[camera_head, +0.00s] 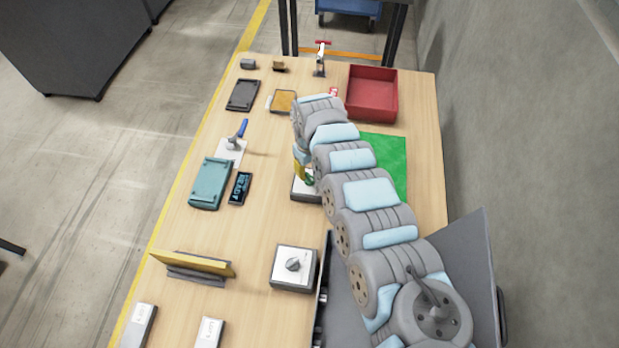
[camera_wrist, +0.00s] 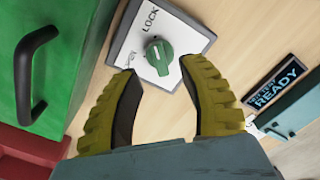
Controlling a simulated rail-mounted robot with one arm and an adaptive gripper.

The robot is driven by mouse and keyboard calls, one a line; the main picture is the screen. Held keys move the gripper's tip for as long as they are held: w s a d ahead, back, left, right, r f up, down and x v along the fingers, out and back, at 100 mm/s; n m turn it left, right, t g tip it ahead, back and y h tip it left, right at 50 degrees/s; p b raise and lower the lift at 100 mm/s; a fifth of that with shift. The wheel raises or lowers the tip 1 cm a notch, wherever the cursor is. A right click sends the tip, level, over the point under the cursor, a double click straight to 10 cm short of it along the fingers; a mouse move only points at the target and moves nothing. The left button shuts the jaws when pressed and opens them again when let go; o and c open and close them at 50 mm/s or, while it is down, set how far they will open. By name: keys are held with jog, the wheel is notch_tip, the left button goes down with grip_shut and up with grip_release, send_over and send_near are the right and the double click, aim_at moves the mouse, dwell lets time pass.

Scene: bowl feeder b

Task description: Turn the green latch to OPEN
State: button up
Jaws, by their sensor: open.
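The green latch (camera_wrist: 160,56) is a round knob with a pale bar across its face, on a white-topped box (camera_wrist: 185,38). The word LOCK shows beside it in the wrist view. A second label near the left finger is partly covered and hard to read. My gripper (camera_wrist: 158,70) has two ribbed yellow fingers, spread apart with nothing between them. Their tips lie on either side of the latch in that view; I cannot tell if they touch it. In the head view the latch (camera_head: 309,181) is small, beside my gripper (camera_head: 300,170) and partly hidden by my arm.
A green block (camera_wrist: 60,60) with a black handle stands left in the wrist view. A display reading READY (camera_wrist: 275,82) is at right. In the head view a red tray (camera_head: 371,95), a teal case (camera_head: 211,184) and another knob box (camera_head: 294,268) stand on the table.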

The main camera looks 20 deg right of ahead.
aim_at(309, 177)
jog(key=shift+f+b, duration=0.55)
jog(key=shift+f, duration=1.5)
grip_shut()
